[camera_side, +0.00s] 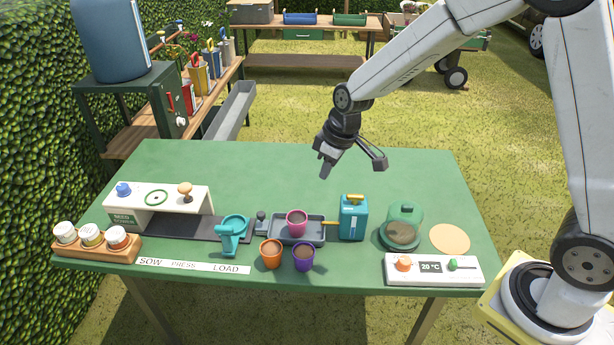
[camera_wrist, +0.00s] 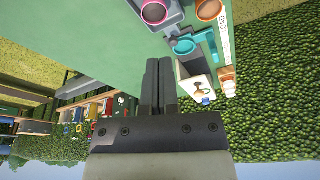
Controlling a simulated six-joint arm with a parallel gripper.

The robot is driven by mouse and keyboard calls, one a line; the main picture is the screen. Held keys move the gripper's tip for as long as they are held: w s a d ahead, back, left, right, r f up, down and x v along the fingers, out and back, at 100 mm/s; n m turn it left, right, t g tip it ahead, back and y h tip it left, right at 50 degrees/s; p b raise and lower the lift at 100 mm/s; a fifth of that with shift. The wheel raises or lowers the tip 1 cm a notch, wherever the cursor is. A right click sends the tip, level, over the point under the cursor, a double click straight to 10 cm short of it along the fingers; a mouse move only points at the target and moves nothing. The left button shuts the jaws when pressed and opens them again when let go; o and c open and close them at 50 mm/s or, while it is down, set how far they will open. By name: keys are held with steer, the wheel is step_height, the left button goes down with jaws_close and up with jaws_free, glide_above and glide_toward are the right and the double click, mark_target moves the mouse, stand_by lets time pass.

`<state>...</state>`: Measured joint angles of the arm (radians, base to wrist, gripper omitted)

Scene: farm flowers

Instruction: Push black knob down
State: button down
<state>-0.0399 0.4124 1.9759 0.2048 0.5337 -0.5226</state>
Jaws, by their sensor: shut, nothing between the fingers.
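A dark grey-black knob (camera_side: 262,218) stands on the green table (camera_side: 300,178), at the left end of the grey tray (camera_side: 311,241). The tray holds a pink pot (camera_side: 296,221) of soil. My gripper (camera_side: 326,169) is above the table, behind and to the right of the knob, high and clear of it. Its fingers (camera_wrist: 159,85) are shut with nothing between them.
A teal device (camera_side: 232,232) stands left of the knob. An orange pot (camera_side: 271,253) and a purple pot (camera_side: 303,256) stand in front of the tray. A teal watering can (camera_side: 353,219) is right of it. The white seed sower (camera_side: 157,199) is further left. The table's back half is clear.

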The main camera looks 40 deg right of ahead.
steer(key=w+a+f+n+y, duration=0.1)
steer(key=w+a+n, duration=0.3)
steer(key=w, duration=0.7)
steer(key=shift+w+a+f+y, duration=0.35)
steer(key=shift+a+f+y, duration=0.1)
steer(key=shift+f, duration=0.4)
glide_toward(264, 214)
steer(key=x, duration=0.3)
steer(key=w+x, duration=0.1)
steer(key=x, duration=0.1)
steer(key=shift+a, duration=0.4)
steer(key=shift+x, duration=0.95)
steer(key=shift+s+d, duration=0.1)
steer(key=shift+f, duration=1.05)
steer(key=shift+s, duration=0.1)
